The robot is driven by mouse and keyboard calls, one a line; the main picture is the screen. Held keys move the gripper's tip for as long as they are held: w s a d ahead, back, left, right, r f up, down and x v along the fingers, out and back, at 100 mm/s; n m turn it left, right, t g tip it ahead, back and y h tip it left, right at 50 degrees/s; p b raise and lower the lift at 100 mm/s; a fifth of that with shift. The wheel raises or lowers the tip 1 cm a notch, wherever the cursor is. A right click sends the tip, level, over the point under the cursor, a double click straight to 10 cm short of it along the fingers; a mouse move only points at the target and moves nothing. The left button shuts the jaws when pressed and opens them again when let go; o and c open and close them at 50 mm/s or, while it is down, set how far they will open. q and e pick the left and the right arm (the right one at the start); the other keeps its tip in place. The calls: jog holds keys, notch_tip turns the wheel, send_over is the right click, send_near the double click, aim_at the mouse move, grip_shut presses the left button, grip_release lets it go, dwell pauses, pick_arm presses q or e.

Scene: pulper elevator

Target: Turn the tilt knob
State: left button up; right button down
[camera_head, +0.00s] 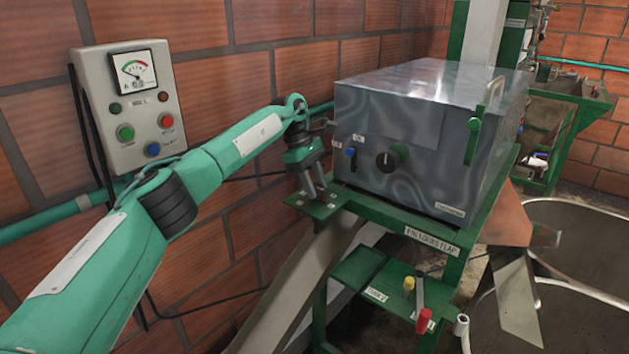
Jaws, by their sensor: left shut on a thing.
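My left gripper (316,190) points down at the left end of a green ledge (352,199), beside the lower left corner of a grey metal box. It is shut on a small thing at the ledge. The fingers hide that thing, so I cannot tell whether it is the tilt knob. A round black knob (387,161) is on the box's front, to the right of my gripper and apart from it. A small blue-topped control (350,152) is left of that knob. No readable label marks either as the tilt knob. My right gripper is not in view.
The metal box (428,120) stands on a green frame. A lower shelf (359,268) holds a yellow-topped part and a red-handled lever (422,305). A control panel (131,107) hangs on the brick wall. A large round tank (580,230) is at the right.

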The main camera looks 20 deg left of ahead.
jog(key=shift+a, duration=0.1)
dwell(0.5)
pick_arm(q)
jog(key=o, duration=0.8)
jog(key=shift+c, duration=0.2)
jog(key=shift+o, duration=1.1)
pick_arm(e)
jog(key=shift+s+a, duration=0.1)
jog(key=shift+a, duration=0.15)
pick_arm(q)
jog(key=p+v, duration=0.2)
jog(key=v, duration=1.1)
jog(key=shift+r, duration=0.4)
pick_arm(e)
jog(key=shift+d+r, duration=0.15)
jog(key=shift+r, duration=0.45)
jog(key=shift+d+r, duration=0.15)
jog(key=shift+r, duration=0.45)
pick_arm(q)
jog(key=shift+w+a, duration=0.1)
jog(key=shift+w, duration=0.05)
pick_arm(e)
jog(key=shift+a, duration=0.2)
